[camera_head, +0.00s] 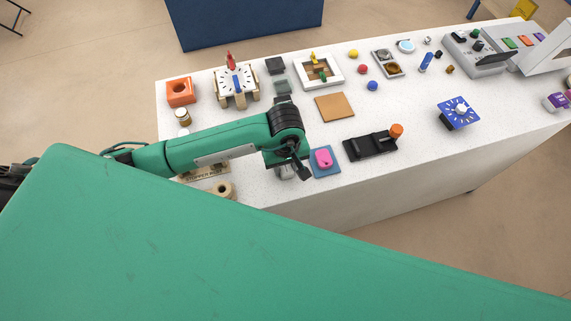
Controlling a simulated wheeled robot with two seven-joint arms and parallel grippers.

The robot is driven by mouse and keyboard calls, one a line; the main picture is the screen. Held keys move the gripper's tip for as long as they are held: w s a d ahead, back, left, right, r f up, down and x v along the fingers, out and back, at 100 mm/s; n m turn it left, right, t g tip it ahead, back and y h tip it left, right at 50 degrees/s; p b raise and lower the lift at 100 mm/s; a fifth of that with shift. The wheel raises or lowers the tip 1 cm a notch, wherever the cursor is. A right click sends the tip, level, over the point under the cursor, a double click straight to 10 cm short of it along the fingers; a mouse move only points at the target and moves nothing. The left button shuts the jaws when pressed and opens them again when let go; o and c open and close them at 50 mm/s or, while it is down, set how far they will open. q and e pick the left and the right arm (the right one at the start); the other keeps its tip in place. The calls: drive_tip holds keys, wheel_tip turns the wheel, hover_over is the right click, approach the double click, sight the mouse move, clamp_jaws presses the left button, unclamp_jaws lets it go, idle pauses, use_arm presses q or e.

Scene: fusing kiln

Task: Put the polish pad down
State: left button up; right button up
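The pink block (323,157), which looks like the polish pad, lies on a blue square mat (331,171) near the table's front edge. I cannot tell for certain that it is the pad. My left gripper (301,171) points down just left of the blue mat. Its dark fingers are small and partly hidden by the wrist, so whether they are open or shut does not show. A grey thing below the wrist is mostly hidden. My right gripper is not in view.
A black holder (368,146) with an orange knob stands right of the mat. A brown square (334,107) lies behind it. A wooden ring (222,189) is left of the gripper at the front edge. The white tabletop (412,115) is clear right of centre.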

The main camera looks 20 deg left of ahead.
sight(285, 167)
use_arm(q)
drive_tip(key=o, duration=0.3)
drive_tip(key=shift+o, duration=0.2)
drive_tip(key=shift+r, duration=0.1)
drive_tip(key=shift+r, duration=0.2)
wheel_tip(285, 167, up, 12)
drive_tip(key=b, duration=0.4)
drive_tip(key=shift+f, duration=0.15)
